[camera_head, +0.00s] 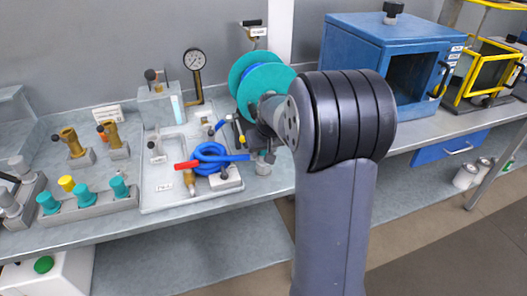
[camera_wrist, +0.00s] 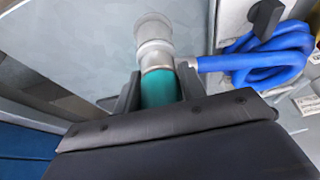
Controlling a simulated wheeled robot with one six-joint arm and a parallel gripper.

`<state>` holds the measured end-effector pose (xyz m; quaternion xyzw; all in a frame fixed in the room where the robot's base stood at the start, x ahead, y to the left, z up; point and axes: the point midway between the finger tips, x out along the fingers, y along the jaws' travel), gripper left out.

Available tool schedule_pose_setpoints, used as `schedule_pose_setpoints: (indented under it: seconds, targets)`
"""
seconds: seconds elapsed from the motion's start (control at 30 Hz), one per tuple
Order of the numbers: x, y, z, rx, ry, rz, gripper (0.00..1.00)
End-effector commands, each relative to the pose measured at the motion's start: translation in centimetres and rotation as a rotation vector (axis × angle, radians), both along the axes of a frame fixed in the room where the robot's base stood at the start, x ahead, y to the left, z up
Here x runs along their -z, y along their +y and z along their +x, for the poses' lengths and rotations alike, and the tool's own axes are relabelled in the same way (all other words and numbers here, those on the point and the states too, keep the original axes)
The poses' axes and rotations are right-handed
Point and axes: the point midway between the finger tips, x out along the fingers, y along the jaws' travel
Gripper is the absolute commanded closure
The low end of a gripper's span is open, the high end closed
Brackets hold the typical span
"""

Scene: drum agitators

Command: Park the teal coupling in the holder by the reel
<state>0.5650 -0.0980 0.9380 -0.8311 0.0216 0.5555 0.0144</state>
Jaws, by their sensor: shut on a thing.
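In the wrist view my gripper (camera_wrist: 158,84) is shut on the teal coupling (camera_wrist: 159,90), with one dark finger on each side of it. A tan ring shows at the coupling's far end. A grey round fitting (camera_wrist: 154,40) lines up beyond that ring; I cannot tell whether the coupling sits in it or only overlaps it in view. In the head view my gripper (camera_head: 257,142) is beside the teal reel (camera_head: 241,78), above a small grey cup (camera_head: 263,166), perhaps the holder. My arm hides much of this area, and the held coupling is not clear there.
A coiled blue hose (camera_head: 212,152) with a red end lies on the grey tray (camera_head: 160,200), and the coil shows close right of my gripper in the wrist view (camera_wrist: 275,62). A rack (camera_head: 90,211) with teal and yellow couplings stands left. A blue cabinet (camera_head: 365,60) stands right.

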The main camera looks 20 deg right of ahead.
Motion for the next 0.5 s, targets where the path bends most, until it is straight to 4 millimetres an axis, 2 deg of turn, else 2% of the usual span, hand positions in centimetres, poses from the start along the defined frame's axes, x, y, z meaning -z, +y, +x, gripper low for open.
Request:
schedule_pose_setpoints:
  seconds: [0.27, 0.3, 0.5]
  targets:
    - [0.09, 0.0, 0.04, 0.0, -0.002, 0.0, 0.95]
    - [0.09, 0.0, 0.04, 0.0, -0.002, 0.0, 0.61]
    - [0.12, 0.0, 0.02, 0.0, -0.001, 0.0, 0.44]
